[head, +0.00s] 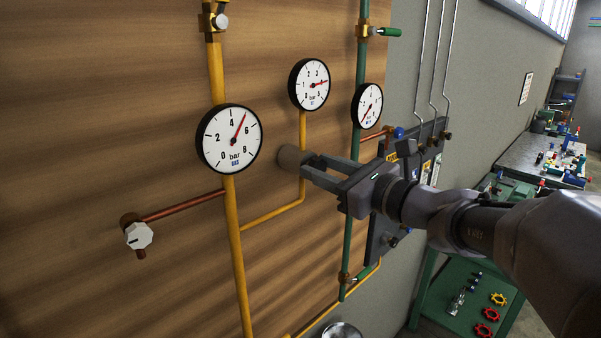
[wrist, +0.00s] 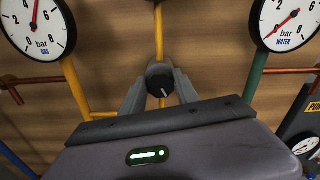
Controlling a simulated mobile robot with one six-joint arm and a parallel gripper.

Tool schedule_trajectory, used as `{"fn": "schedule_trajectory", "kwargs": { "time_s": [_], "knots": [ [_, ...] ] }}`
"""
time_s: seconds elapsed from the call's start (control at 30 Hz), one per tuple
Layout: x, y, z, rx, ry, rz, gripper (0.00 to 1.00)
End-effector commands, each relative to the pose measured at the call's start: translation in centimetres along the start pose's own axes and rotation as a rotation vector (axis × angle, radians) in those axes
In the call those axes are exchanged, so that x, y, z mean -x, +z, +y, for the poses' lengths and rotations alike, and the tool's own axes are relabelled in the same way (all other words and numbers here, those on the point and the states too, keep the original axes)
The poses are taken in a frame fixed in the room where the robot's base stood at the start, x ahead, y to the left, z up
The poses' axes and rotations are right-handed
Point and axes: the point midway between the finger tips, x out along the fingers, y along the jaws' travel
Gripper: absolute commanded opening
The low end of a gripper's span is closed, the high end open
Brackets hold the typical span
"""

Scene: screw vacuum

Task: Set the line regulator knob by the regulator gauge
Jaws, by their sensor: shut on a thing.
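The line regulator knob (head: 291,159) is a round knob on the yellow pipe branch below the middle gauge. In the wrist view the knob (wrist: 160,78) is dark, with a white pointer line slanting down and slightly right. My gripper (head: 308,168) is shut on it, with one finger on each side in the wrist view (wrist: 160,92). The regulator gauge (head: 309,84), marked bar with a small blue label, stands above the knob.
The gas gauge (head: 229,139) is at the left, its needle between 4 and 6. The water gauge (head: 368,106) is at the right beside a green pipe (head: 350,205). A white knob (head: 138,235) sits lower left. A green table (head: 462,300) with coloured handwheels stands lower right.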

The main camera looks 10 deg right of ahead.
Motion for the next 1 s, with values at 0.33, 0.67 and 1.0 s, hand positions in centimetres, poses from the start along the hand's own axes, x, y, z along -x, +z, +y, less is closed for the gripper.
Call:
{"fn": "schedule_trajectory", "kwargs": {
  "time_s": [0.33, 0.67, 1.0],
  "knots": [
    [0.0, 0.0, 0.0, -0.001, 0.0, 0.001, 0.59],
    [4.3, -0.1, -0.2, 0.001, -0.007, 0.0, 0.59],
    [14.8, -0.2, -0.1, -0.001, -0.007, 0.002, 0.59]
  ]
}}
